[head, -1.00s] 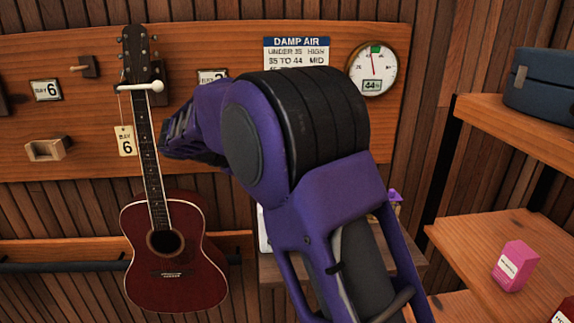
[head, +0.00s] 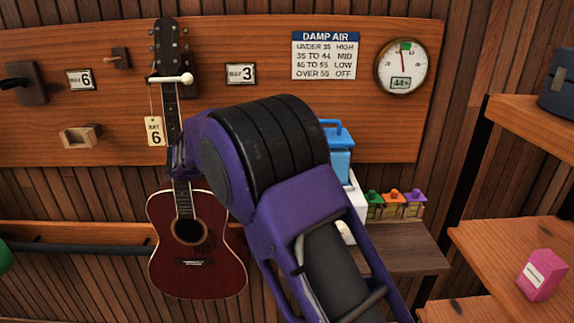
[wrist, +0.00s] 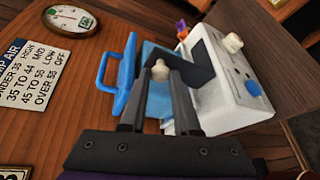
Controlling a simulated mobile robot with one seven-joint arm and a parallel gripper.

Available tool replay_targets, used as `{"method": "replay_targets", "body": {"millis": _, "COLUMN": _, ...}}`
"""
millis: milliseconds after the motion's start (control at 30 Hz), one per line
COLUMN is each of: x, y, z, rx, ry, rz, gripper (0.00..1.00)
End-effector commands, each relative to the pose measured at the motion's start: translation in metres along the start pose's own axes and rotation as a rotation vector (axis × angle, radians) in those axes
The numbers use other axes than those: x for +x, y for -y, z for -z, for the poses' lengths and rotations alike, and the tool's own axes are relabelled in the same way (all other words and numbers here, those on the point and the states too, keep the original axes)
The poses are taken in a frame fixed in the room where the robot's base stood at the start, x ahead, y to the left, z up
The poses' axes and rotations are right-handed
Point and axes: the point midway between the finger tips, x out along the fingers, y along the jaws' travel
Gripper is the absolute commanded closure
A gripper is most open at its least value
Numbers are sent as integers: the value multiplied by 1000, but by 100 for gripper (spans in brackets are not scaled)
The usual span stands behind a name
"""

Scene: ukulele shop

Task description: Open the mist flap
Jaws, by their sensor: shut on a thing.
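The humidifier is a white box with a blue handled tank, partly hidden behind my arm in the head view. In the wrist view its white body (wrist: 232,95) is at the right, with its blue tank (wrist: 152,98) beside it. A dark panel (wrist: 203,62), possibly the mist flap, stands at the white body's near edge. My gripper (wrist: 162,74) is shut on a small cream knob (wrist: 160,68), held between the dark fingertips. What the knob joins is hidden. A second cream knob (wrist: 233,43) and a blue dial (wrist: 253,88) sit free on the white body.
A damp air chart (head: 325,55) and a round gauge (head: 402,67) are on the wall board. A red guitar (head: 197,265) hangs at the left. Several small coloured-top containers (head: 390,207) stand on a wooden shelf (head: 415,258). A pink box (head: 541,275) is on the right shelf.

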Motion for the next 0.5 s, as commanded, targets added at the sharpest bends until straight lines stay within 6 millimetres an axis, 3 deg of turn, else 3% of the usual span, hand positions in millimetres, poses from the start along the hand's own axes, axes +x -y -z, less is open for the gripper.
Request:
{"method": "replay_targets", "body": {"millis": 67, "x": 2, "y": -1, "z": -1, "rx": 1, "ry": 6, "rz": -1, "gripper": 100}}
{"method": "replay_targets", "body": {"millis": 100, "x": 2, "y": -1, "z": -1, "rx": 1, "ry": 6, "rz": -1, "gripper": 65}}
{"method": "replay_targets", "body": {"millis": 233, "x": 2, "y": -1, "z": -1, "rx": 1, "ry": 4, "rz": 0, "gripper": 41}}
{"method": "replay_targets", "body": {"millis": 500, "x": 1, "y": 0, "z": 0, "rx": 0, "ry": 2, "rz": 0, "gripper": 40}}
